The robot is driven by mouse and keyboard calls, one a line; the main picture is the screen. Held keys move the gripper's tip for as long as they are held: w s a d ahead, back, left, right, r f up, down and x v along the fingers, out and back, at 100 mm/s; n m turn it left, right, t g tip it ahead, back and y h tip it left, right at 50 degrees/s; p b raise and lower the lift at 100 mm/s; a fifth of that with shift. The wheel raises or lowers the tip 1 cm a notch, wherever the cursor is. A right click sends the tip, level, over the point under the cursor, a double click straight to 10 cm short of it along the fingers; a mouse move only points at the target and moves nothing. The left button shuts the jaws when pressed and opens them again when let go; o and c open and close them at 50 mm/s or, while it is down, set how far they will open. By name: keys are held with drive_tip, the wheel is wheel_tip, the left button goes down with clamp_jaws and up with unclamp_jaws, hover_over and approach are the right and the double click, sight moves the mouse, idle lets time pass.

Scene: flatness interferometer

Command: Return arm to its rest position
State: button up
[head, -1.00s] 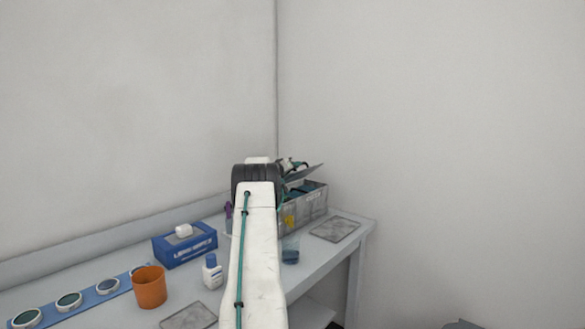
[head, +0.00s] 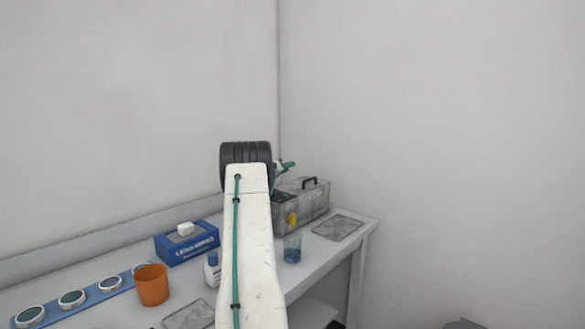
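My white arm with its teal cable rises from the bottom centre of the head view and ends in a dark joint. A small teal and dark part of my wrist pokes out right of that joint, in front of the grey toolbox. My gripper's fingers do not show; the arm hides them.
On the bench (head: 330,255) stand a grey toolbox (head: 313,205) with a dark handle, a blue-tinted cup (head: 292,248), an orange cup (head: 152,286), a white bottle (head: 211,272) partly behind my arm, and a blue tissue box (head: 187,243). A blue strip (head: 95,299) holds several round optics. Flat grey plates (head: 338,227) lie nearby.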

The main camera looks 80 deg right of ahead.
drive_tip(key=shift+w+a, duration=0.2)
drive_tip(key=shift+a, duration=0.2)
drive_tip(key=w+a+r+n+t+y, duration=0.1)
drive_tip(key=w+a+r, duration=0.4)
drive_tip(key=a, duration=0.5)
drive_tip(key=w+a+r+n+t+y, duration=0.1)
drive_tip(key=w+a+r, duration=0.3)
drive_tip(key=w+a, duration=0.4)
drive_tip(key=w+a+r+n+t+y, duration=0.1)
drive_tip(key=w+a+n+t+y, duration=0.1)
drive_tip(key=a, duration=1.1)
drive_tip(key=w+a+r+n+t+y, duration=0.1)
drive_tip(key=a+t+y, duration=0.1)
drive_tip(key=a, duration=1.2)
drive_tip(key=s+a+f+n+t+y, duration=0.1)
drive_tip(key=s+a+f+n+y, duration=0.15)
drive_tip(key=a, duration=0.95)
drive_tip(key=s+a+f+n+t+y, duration=0.1)
drive_tip(key=s+a+n+t+y, duration=0.15)
drive_tip(key=a, duration=0.85)
drive_tip(key=s+a+f+n+y, duration=0.2)
drive_tip(key=s+a+f, duration=0.2)
drive_tip(key=a, duration=0.6)
drive_tip(key=s+a+f+n+y, duration=0.2)
drive_tip(key=s+a+f+n, duration=0.1)
drive_tip(key=s+a, duration=0.6)
drive_tip(key=shift+s+a+f+y, duration=0.15)
drive_tip(key=shift+a+f+y, duration=0.3)
drive_tip(key=shift+f, duration=0.2)
